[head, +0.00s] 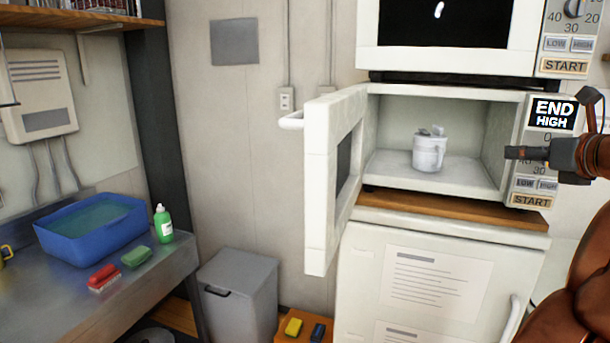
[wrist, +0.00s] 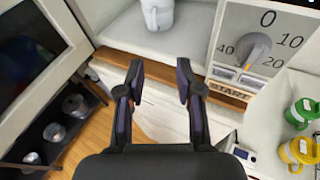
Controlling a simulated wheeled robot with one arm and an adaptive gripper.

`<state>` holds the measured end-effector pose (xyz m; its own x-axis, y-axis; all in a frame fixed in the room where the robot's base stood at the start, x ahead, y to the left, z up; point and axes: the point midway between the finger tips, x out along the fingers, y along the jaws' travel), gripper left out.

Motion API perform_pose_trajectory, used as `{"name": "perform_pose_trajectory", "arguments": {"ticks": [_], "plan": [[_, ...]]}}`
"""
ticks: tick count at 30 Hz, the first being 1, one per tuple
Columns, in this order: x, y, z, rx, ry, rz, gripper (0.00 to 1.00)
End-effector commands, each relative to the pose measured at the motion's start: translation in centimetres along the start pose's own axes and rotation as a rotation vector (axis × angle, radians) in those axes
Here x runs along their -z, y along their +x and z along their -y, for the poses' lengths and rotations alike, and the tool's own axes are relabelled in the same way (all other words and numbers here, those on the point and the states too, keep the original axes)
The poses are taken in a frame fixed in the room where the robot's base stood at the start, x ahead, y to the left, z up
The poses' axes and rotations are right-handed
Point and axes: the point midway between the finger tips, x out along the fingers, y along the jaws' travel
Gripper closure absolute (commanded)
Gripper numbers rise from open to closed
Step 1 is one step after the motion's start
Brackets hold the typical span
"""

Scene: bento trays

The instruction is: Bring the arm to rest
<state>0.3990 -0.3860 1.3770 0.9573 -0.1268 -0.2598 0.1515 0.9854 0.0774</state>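My gripper (wrist: 160,82) is open and empty in the wrist view, its two dark fingers apart with a white surface and a wooden edge behind them. In the head view my gripper (head: 512,153) points left, in front of the right side of the open lower microwave (head: 470,95). My reddish-brown arm fills the right edge of that view. A white mug (head: 429,153) with something sticking out of its top stands inside the microwave. The mug's lower part also shows at the top of the wrist view (wrist: 158,14). The gripper is apart from the mug.
The microwave door (head: 322,185) stands wide open to the left. A second microwave (head: 450,62) sits above. A blue basin (head: 92,228), green bottle (head: 163,223), red brush (head: 103,277) and sponge (head: 136,257) are on the left counter. Green (wrist: 300,113) and yellow (wrist: 300,152) cups stand right in the wrist view.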

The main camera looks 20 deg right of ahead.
Motion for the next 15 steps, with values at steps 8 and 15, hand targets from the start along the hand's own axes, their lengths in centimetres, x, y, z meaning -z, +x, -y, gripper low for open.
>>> {"name": "perform_pose_trajectory", "arguments": {"ticks": [8, 15], "plan": [[-4.2, 2.3, -1.3, 0.056, 0.177, 0.156, 0.65], [-7.4, 4.1, -2.4, 0.127, 0.537, 0.353, 0.65]]}}
